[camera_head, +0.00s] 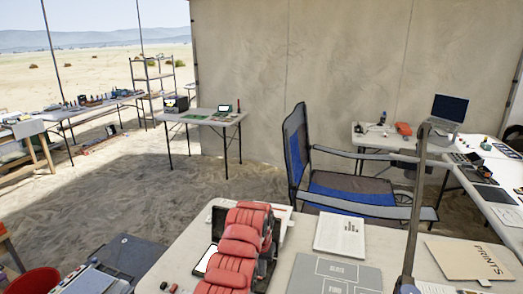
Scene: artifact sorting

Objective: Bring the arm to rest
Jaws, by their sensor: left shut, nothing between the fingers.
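I can make out neither of my grippers in the head view. No fingers or jaws show clearly against the near table (183,262) or the ground.
The near table bears red padded pieces (238,240), an open dark case, a printed sheet (340,236), a grey board (336,274) and a folder (468,260). A dark pole stands at right. A folding chair (345,186) is behind. A red bucket (36,281) is lower left.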

